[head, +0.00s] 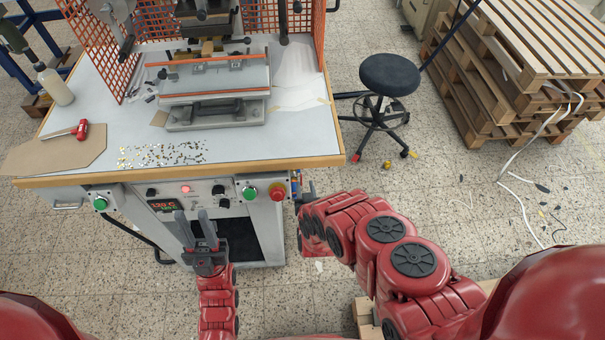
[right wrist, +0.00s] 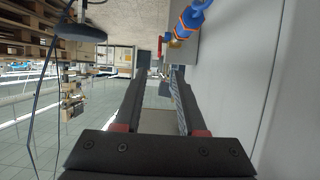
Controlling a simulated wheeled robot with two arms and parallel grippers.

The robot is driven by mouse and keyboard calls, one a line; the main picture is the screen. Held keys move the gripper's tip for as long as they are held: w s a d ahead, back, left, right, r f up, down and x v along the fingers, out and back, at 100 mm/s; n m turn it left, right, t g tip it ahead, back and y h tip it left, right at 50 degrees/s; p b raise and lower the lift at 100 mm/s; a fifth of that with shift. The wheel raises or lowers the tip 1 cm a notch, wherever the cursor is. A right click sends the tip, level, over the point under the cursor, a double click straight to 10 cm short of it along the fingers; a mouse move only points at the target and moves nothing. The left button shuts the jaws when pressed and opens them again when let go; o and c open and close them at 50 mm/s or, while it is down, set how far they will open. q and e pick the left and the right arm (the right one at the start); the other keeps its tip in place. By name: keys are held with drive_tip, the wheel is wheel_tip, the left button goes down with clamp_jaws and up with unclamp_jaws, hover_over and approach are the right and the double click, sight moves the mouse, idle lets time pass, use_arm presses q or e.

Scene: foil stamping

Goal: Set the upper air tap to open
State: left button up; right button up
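On the right side of the machine cabinet, a blue fitting with an orange band (right wrist: 188,24) shows at the top of the right wrist view. A small red part (right wrist: 173,43) is beside it; I cannot tell whether this is the upper air tap's handle or how it is set. My right gripper (right wrist: 161,72) is open, with nothing between its fingers. It points along the cabinet side, below the fitting in the picture and apart from it. In the head view it is mostly hidden behind its own arm. My left gripper (head: 192,215) is open and empty before the control panel.
The cabinet's front panel (head: 171,198) has knobs, a lit display, a green button (head: 250,193) and a red button (head: 277,191). The worktable (head: 300,143) overhangs above. A black stool (head: 389,75) and stacked pallets (head: 490,90) stand to the right.

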drive_tip(key=shift+b+x, duration=3.65)
drive_tip(key=shift+x, duration=2.2)
clamp_jaws()
